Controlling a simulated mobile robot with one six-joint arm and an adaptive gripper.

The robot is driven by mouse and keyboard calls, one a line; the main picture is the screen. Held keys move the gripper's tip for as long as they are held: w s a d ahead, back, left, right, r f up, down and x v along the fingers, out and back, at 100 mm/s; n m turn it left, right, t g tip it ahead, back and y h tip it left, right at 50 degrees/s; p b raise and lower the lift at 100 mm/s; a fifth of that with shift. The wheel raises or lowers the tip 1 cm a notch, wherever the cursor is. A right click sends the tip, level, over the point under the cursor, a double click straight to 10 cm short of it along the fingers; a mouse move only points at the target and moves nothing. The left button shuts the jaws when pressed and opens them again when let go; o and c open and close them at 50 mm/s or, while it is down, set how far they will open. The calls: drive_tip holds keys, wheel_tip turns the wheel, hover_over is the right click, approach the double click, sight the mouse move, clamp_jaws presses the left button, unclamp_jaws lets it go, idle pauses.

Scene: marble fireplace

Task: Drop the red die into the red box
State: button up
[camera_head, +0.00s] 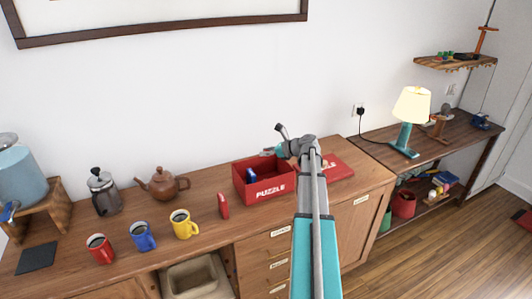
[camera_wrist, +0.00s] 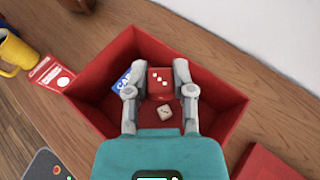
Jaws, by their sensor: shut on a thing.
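The red die (camera_wrist: 160,82) with white pips sits between the two fingers of my gripper (camera_wrist: 159,90) in the wrist view. My gripper is shut on it, over the open red box (camera_wrist: 225,98). In the head view the same box (camera_head: 268,191), marked "PUZZLE", stands on the wooden cabinet, and my arm reaches over its right side. The red die cannot be made out there. A pale die (camera_wrist: 164,113) and a blue card pack (camera_wrist: 122,83) show within the box's opening in the wrist view.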

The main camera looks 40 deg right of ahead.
drive_tip(key=o, duration=0.9)
drive_tip(key=shift+c, duration=0.2)
drive_tip(key=shift+r, duration=0.1)
